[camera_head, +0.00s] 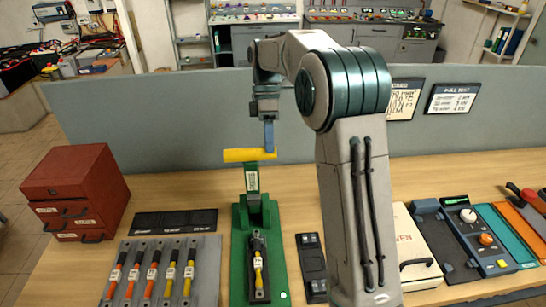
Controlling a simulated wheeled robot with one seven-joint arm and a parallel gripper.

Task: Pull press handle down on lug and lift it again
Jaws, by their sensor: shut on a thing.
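The press is green, with a base (238,274) on the wooden bench and a narrow upright with a white label. Its yellow press handle (238,155) lies roughly level across the top, above the base. My gripper (269,152) points down and is shut on the right part of the handle; its fingertips are small in view. A lug with a yellow-sleeved cable (258,268) lies in the dark holder on the press base, below the handle and apart from it.
A rack of several lugs (161,272) is left of the press, with a red drawer box (75,187) farther left. A black case (312,262) is right of the press. A grey partition (180,125) stands behind. My arm covers part of the bench.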

